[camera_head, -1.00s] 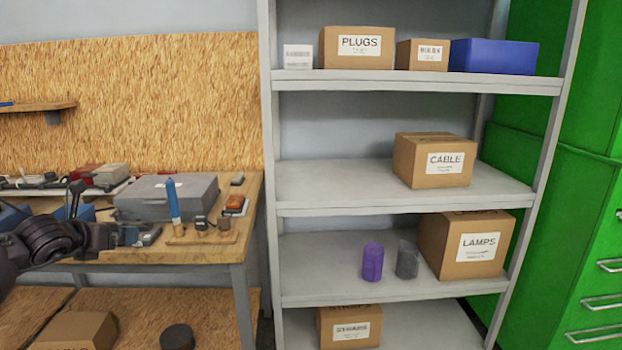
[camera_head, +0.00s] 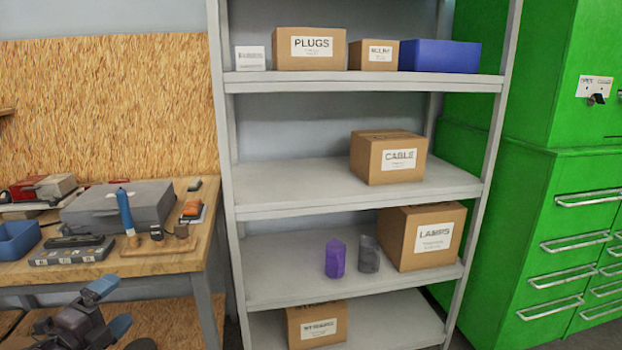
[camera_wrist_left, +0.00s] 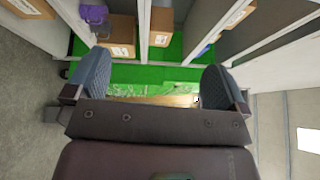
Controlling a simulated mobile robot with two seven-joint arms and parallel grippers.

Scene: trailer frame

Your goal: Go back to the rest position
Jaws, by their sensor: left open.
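My left gripper (camera_head: 110,308) is at the lower left of the head view, below and in front of the workbench edge. It is open and empty. In the left wrist view its two blue-grey fingertips (camera_wrist_left: 155,80) stand wide apart with nothing between them. Beyond them that view shows the shelf boxes and a green surface. My right gripper is in neither view.
The workbench (camera_head: 170,262) at left carries a grey case (camera_head: 150,203), a blue bin (camera_head: 18,238) and tools. A grey shelf (camera_head: 285,290) holds labelled boxes, a purple container (camera_head: 335,258) and a grey one (camera_head: 369,255). A green cabinet (camera_head: 500,200) stands at right.

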